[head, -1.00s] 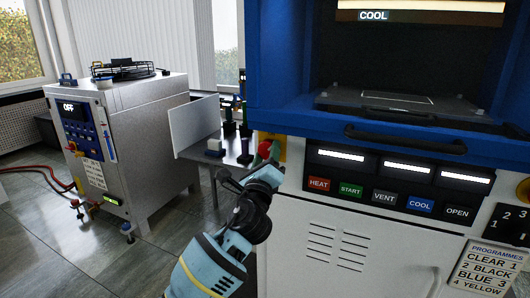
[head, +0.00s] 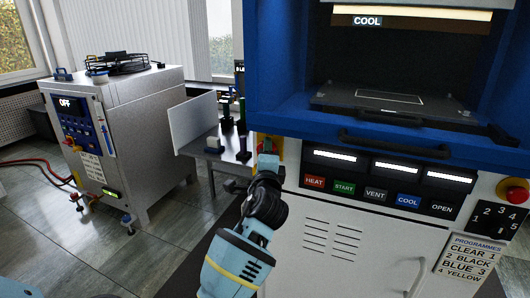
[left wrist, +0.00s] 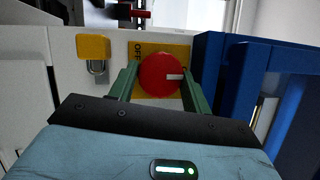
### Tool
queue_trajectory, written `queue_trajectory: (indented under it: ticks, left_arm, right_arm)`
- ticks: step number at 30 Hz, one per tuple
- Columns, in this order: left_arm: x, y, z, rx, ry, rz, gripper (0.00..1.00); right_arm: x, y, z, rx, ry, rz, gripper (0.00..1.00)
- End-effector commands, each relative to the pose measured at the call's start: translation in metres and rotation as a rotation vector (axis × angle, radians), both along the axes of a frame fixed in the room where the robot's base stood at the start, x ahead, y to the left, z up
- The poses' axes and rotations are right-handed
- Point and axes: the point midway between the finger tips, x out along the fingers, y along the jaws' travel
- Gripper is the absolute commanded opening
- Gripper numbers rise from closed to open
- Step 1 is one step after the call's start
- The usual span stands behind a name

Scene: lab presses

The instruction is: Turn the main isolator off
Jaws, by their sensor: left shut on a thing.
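The main isolator is a round red knob (left wrist: 160,75) with a white mark on a yellow plate (left wrist: 181,51). In the left wrist view the white mark points to the picture's right, and the word OFF shows at the plate's left side. My left gripper (left wrist: 160,83) has its green fingers on either side of the knob and is shut on it. In the head view my left gripper (head: 267,160) is at the press's left front edge and hides most of the knob; part of the yellow plate (head: 277,146) shows. My right gripper is out of view.
A yellow padlock (left wrist: 94,50) hangs beside the plate. The blue and white press (head: 340,225) has a button row and a red emergency button (head: 516,191). A grey cabinet reading OFF (head: 130,130) and a small bench (head: 215,150) stand to the left.

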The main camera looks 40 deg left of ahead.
Motion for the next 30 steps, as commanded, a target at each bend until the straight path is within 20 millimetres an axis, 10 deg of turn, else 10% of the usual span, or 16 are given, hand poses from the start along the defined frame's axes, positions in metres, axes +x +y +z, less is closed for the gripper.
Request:
queue_trajectory:
  ticks: [16,17,21,30]
  left_arm:
    - [-0.0001,0.0004,0.0006,-0.024,-0.008,0.000,0.26]
    - [-0.0001,0.0004,0.0006,-0.024,-0.008,0.000,0.52]
    - [-0.0001,0.0003,0.0006,-0.022,-0.007,0.000,0.70]
    - [-0.0010,-0.0007,0.0001,-0.022,-0.006,-0.001,0.70]
  right_arm:
    - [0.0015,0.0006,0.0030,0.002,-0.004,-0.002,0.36]
    - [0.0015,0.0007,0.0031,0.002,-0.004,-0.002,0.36]
    - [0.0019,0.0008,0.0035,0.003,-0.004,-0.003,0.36]
    - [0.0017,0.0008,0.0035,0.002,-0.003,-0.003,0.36]
